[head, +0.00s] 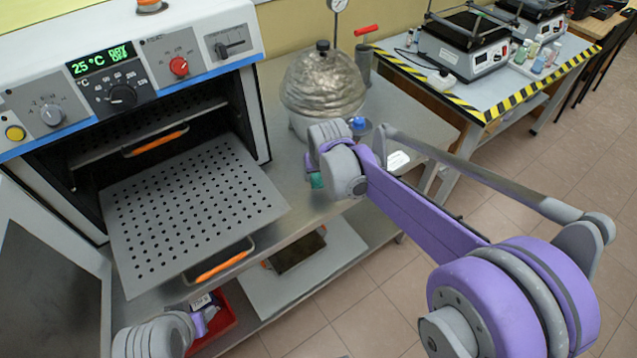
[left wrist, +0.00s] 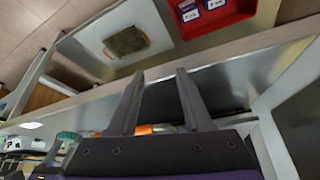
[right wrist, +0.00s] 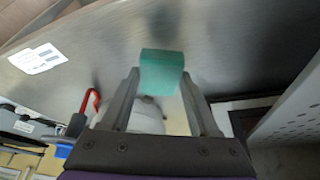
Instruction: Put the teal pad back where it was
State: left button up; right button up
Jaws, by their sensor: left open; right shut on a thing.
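The teal pad (right wrist: 162,72) is a small block between the fingertips of my right gripper, which is shut on it. In the head view a bit of the teal pad (head: 316,181) shows under my right gripper (head: 322,172), over the steel table to the right of the oven rack. I cannot tell whether the pad touches the table. My left gripper (left wrist: 158,76) is open and empty. In the head view it is at the bottom left, in front of the pulled-out rack, with its fingers partly hidden.
The oven (head: 130,75) stands open with its perforated rack (head: 190,205) pulled out. A silver domed vessel (head: 322,82) stands behind my right gripper. White labels (right wrist: 38,59) lie on the steel table (head: 395,125). A red bin (head: 222,322) and a tray (head: 298,252) are below.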

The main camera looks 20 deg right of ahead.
aim_at(319, 183)
jog(key=shift+w+f, duration=0.1)
jog(key=shift+f, duration=2.1)
jog(key=o, duration=0.9)
jog(key=shift+f+b, duration=0.2)
jog(key=shift+b, duration=0.1)
jog(key=shift+c, duration=0.2)
jog(key=o, duration=0.5)
jog(key=shift+r, duration=0.1)
jog(key=shift+c, duration=0.2)
jog(key=shift+r, duration=0.15)
jog(key=p+v, duration=0.1)
jog(key=v, duration=1.1)
jog(key=s+d+f, duration=0.1)
jog(key=s+f, duration=0.2)
jog(key=s, duration=0.8)
jog(key=s+d+f, duration=0.2)
jog(key=s+f, duration=0.2)
jog(key=s, duration=0.7)
jog(key=shift+s+t, duration=0.3)
jog(key=shift+s, duration=0.1)
